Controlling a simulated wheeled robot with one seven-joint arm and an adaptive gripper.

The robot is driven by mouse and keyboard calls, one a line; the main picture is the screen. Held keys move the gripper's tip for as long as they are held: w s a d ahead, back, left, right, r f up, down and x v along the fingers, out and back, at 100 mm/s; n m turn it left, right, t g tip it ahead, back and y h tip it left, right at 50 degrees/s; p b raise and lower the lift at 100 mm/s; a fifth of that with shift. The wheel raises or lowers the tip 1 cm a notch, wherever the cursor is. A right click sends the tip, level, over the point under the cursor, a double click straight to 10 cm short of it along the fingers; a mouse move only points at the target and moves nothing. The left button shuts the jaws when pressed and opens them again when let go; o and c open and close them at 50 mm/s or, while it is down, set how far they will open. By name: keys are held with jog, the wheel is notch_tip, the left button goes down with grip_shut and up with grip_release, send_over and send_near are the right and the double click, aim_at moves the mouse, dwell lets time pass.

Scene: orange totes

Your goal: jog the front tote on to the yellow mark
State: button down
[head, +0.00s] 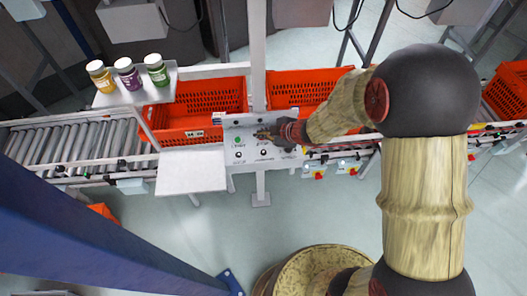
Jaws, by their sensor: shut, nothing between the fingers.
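A grey control panel (235,163) stands in front of the conveyor, with a green button (238,140) and dark knobs along its lower part. My gripper (261,134) is shut and empty, over the panel's upper middle, to the right of the green button. I cannot tell whether its tips touch the panel. An orange tote (182,122) sits on the rollers behind and left of the panel. A second orange tote (295,82) is behind and right of it, partly hidden by my arm. I cannot tell which is the front tote. I cannot clearly make out the yellow mark.
Bare rollers (80,148) run to the left. A pale shelf (134,92) holds three jars, with yellow, purple and green labels. A white plate (191,172) adjoins the panel's left. A grey post (257,60) rises behind the panel. Another orange tote (510,88) is far right.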

jog(key=shift+f, duration=0.15)
jog(key=b, duration=0.7)
send_over(263, 154)
notch_tip(263, 154, down, 7)
jog(key=shift+a, duration=0.1)
jog(key=shift+w+f+b, duration=0.1)
jog(key=shift+f+b, duration=0.65)
jog(key=shift+f, duration=0.05)
dwell(0.6)
jog(key=shift+f, duration=0.4)
jog(key=shift+f+b, duration=0.45)
dwell(0.7)
jog(key=shift+r, duration=0.2)
jog(key=shift+r+p, duration=0.7)
jog(key=shift+p, duration=0.25)
